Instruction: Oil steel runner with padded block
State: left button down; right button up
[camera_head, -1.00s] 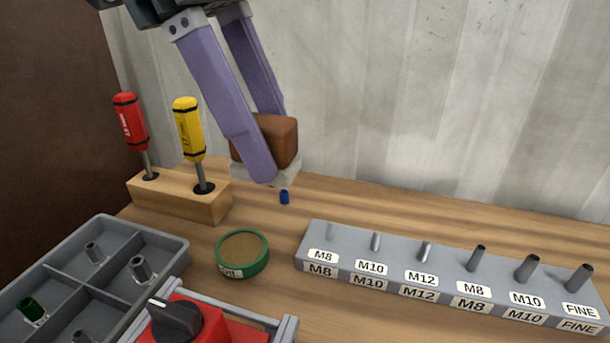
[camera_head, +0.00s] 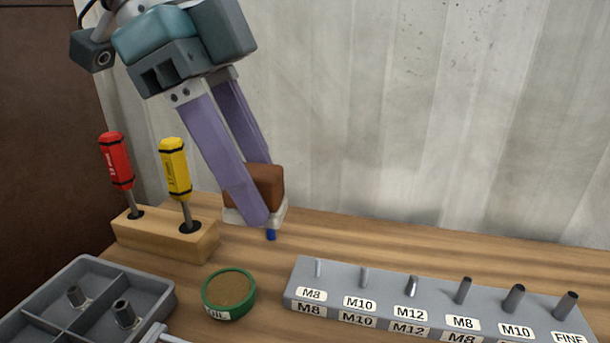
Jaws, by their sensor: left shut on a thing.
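My left gripper (camera_head: 262,195) has long purple fingers and is shut on the padded block (camera_head: 267,178), a brown block with a pale pad along its underside. The block is at the back of the bench, right of the screwdriver stand; I cannot tell if its pad touches the bench. A round green tin (camera_head: 229,294) labelled OIL, with a brown surface inside, stands on the bench in front of the block. I cannot make out a steel runner in this view. My right gripper is not in view.
A wooden stand (camera_head: 165,240) holds a red screwdriver (camera_head: 115,161) and a yellow one (camera_head: 174,168). A grey divided tray (camera_head: 150,282) is at front left. A grey rack (camera_head: 345,309) of labelled studs stands at right. A small blue thing (camera_head: 271,235) shows just below the block.

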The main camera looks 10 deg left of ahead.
pick_arm(q)
jog(key=w+a+f+n+t+p, duration=0.1)
jog(key=w+a+f+n+p, duration=0.1)
jog(key=w+f+n, duration=0.1)
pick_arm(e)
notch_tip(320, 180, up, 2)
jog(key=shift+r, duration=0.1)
pick_arm(q)
jog(key=n+t+y+p, duration=0.1)
jog(key=n+t+p, duration=0.1)
jog(key=n, duration=0.3)
send_over(238, 285)
notch_tip(238, 285, down, 6)
jog(key=shift+s+a+f+b, duration=0.2)
jog(key=shift+a+f+b, duration=0.15)
jog(key=shift+f, duration=0.15)
jog(key=shift+s+a+f+b, duration=0.2)
jog(key=shift+f+b, duration=0.15)
jog(key=shift+f, duration=0.1)
notch_tip(238, 285, down, 5)
jog(key=b, duration=0.6)
jog(key=shift+f, duration=0.1)
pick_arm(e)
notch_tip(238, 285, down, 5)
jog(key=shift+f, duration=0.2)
pick_arm(q)
jog(key=shift+f+b, duration=0.4)
jog(key=shift+f, duration=0.05)
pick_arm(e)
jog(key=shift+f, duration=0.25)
